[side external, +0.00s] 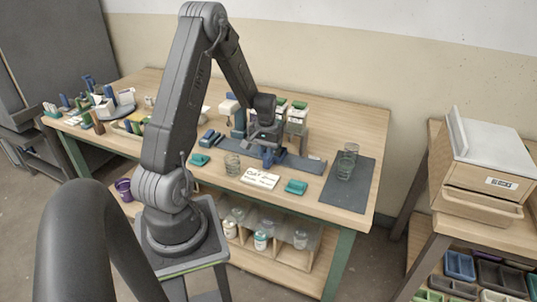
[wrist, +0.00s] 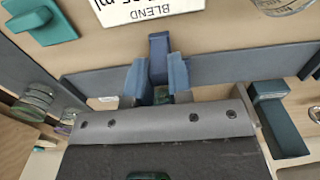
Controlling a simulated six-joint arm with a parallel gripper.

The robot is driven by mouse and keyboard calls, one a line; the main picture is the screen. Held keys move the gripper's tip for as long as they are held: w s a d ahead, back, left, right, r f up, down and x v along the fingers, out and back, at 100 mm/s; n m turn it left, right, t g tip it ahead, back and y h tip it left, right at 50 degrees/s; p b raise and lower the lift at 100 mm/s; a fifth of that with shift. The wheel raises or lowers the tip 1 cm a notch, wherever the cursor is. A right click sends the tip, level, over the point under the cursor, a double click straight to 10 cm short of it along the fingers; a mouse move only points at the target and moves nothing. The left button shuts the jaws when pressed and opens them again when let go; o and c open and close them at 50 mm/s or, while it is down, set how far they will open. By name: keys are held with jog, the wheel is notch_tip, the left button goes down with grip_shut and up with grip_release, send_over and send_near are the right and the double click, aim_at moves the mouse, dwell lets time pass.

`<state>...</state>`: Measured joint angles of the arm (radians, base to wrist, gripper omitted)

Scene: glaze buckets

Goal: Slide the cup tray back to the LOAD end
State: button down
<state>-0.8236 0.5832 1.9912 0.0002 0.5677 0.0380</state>
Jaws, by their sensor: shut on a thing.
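A long blue-grey rail (side external: 302,163) lies across the table under my gripper (side external: 268,158), and it also runs across the wrist view (wrist: 230,68). My gripper's two blue fingers (wrist: 158,68) are shut on an upright blue handle (wrist: 159,44) at the rail. The handle appears to be part of the cup tray; the tray body is mostly hidden behind the gripper, so I cannot tell where it sits along the rail. No LOAD marking is legible.
More glasses (side external: 346,166) stand on a dark mat (side external: 360,190) at right.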

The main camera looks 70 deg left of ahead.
jog(key=shift+w+d, duration=3.1)
jog(key=shift+w, duration=0.1)
jog(key=shift+w+d, duration=0.1)
jog(key=shift+w+d, duration=1.45)
jog(key=c, duration=1.1)
grip_release()
jog(key=shift+s, duration=0.1)
jog(key=shift+r, duration=3.5)
